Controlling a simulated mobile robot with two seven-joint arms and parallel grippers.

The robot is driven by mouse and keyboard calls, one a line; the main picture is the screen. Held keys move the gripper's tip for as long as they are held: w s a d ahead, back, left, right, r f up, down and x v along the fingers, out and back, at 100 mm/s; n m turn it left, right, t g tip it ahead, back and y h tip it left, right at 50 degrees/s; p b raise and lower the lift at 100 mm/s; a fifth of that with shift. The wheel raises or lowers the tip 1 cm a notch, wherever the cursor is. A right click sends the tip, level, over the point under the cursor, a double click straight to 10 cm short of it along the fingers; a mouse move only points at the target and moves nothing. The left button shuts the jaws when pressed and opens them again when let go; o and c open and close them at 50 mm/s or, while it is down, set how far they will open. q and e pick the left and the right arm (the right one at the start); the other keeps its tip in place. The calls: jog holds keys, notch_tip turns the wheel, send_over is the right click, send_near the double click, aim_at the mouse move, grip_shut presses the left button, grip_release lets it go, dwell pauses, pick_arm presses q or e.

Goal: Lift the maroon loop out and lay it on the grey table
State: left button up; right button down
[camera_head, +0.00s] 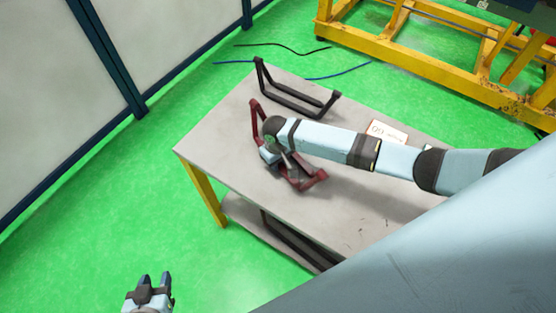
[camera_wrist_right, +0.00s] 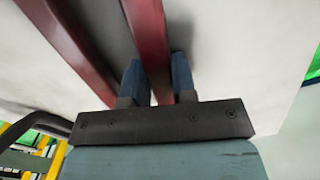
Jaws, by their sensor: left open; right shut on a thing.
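The maroon loop (camera_head: 312,181) is at the grey table (camera_head: 215,143), in the middle part of its top. I cannot tell whether it rests on the surface or hangs just above it. My right gripper (camera_head: 285,163) reaches over the loop and hides its middle. In the right wrist view, the blue fingers of this gripper (camera_wrist_right: 157,85) are on both sides of one maroon bar (camera_wrist_right: 147,30) and shut on it. A second maroon bar (camera_wrist_right: 72,45) runs to its left. My left gripper (camera_head: 153,282) is open and empty, over the green floor.
A black loop (camera_head: 295,100) stands at the table's back corner. A white card with red print (camera_head: 388,131) lies behind my right arm. Dark loops (camera_head: 292,240) are on the lower shelf. A yellow frame (camera_head: 420,62) stands behind. The table's left corner is clear.

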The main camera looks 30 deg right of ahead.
jog(key=shift+s+f, duration=0.2)
jog(key=shift+f, duration=0.1)
